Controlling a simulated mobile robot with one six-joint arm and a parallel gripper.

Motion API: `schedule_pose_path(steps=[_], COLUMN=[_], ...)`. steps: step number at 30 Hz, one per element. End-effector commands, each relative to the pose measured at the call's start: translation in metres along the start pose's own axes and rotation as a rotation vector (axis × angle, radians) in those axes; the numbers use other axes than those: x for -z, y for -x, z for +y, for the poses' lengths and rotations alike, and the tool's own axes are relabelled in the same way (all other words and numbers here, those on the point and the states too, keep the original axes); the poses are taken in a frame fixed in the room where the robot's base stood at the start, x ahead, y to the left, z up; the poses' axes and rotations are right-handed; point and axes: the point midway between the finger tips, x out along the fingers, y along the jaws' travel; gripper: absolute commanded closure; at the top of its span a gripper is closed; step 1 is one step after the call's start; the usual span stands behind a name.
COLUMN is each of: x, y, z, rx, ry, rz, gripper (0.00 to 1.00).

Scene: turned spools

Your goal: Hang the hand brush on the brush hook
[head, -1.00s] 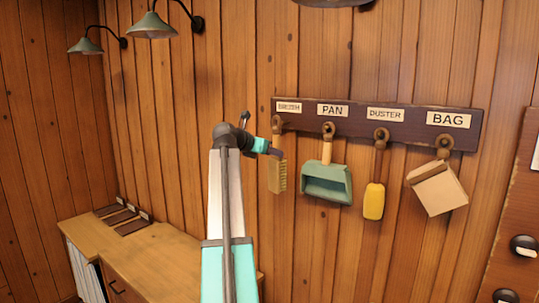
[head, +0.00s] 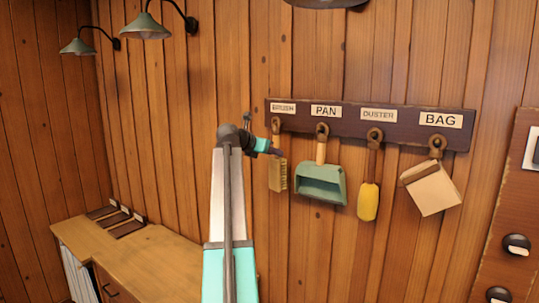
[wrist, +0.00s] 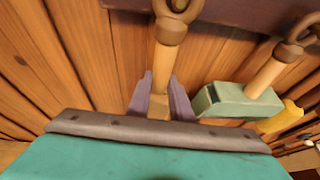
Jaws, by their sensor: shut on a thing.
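The hand brush (head: 278,176) has a pale wooden handle and a tan bristle block, and is upright below the BRUSH label (head: 283,107). My gripper (head: 277,152) is shut on its handle. In the wrist view the two grey fingers (wrist: 161,82) stand either side of the handle (wrist: 164,62). The brown collar and ring (wrist: 172,32) at the handle's top show above the fingers, at the dark hook board (head: 395,128). The ring is cut off by the frame's top edge, and the brush hook is hidden, so I cannot tell whether the ring is around it.
The green dustpan (head: 320,183) hangs just right of the brush, close to my gripper. The yellow duster (head: 368,200) and the tan bag (head: 431,188) hang further right. A wooden counter (head: 150,262) stands at lower left.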

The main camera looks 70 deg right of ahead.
Motion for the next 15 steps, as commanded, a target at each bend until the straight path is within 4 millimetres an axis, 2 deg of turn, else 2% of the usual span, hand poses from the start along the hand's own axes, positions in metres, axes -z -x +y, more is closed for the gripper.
schedule_pose_path(steps=[15], x=[0.003], y=[-0.014], z=[0.002], rx=[-0.002], ry=[0.001], rz=[-0.002], gripper=[1.0])
